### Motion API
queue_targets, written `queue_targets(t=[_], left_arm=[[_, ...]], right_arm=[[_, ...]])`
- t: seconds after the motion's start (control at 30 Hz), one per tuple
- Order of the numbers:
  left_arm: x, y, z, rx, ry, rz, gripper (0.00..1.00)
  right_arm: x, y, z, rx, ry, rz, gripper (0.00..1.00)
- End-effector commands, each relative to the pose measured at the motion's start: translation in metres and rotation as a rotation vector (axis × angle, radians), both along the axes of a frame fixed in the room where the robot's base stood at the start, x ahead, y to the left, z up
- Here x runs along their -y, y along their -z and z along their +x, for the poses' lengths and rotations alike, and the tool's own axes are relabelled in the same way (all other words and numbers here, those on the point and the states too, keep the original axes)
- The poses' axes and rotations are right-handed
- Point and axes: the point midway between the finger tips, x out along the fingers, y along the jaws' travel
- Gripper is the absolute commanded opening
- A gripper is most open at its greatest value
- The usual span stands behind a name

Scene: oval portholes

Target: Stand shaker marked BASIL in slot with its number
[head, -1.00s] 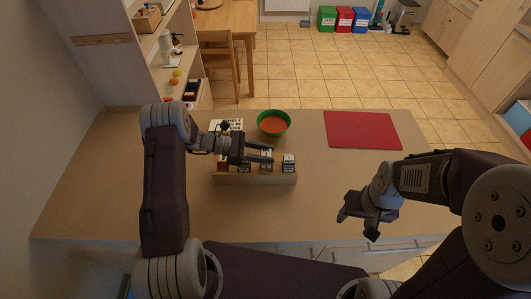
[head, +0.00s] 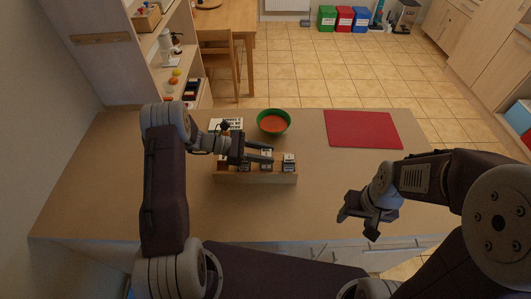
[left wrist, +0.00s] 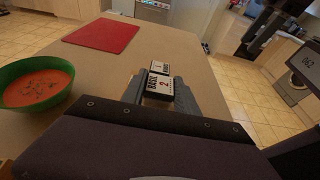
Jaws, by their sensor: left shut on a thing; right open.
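A wooden rack (head: 256,178) stands on the counter with small white-labelled shakers in a row. My left gripper (head: 270,153) is over the rack, shut on the middle shaker (head: 266,154). In the left wrist view this shaker (left wrist: 159,85) sits between the fingers, and its label appears to read BASIL with a 2. Another shaker (head: 289,161) is at the rack's right end, just past the fingertips; it also shows in the left wrist view (left wrist: 160,67). A third shaker (head: 244,168) is partly hidden under the gripper. My right gripper (head: 358,214) is open and empty, right of the rack.
A white card with dark marks (head: 228,124) lies behind the rack, partly hidden by my left arm. A green bowl with orange contents (head: 273,123) stands behind the rack. A red mat (head: 362,129) lies at the back right. The counter right of the rack is clear.

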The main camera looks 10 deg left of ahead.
Motion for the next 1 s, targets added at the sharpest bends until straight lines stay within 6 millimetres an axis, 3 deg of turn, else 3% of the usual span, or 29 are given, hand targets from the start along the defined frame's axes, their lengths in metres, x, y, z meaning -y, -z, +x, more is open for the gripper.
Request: queue_targets(t=[0.33,1.0], left_arm=[[0.000,0.008,0.000,0.000,0.000,0.000,0.00],[0.000,-0.005,0.000,0.000,0.000,0.000,0.00]], right_arm=[[0.000,0.007,0.000,0.000,0.000,0.000,0.58],[0.000,-0.003,0.000,0.000,0.000,0.000,0.58]])
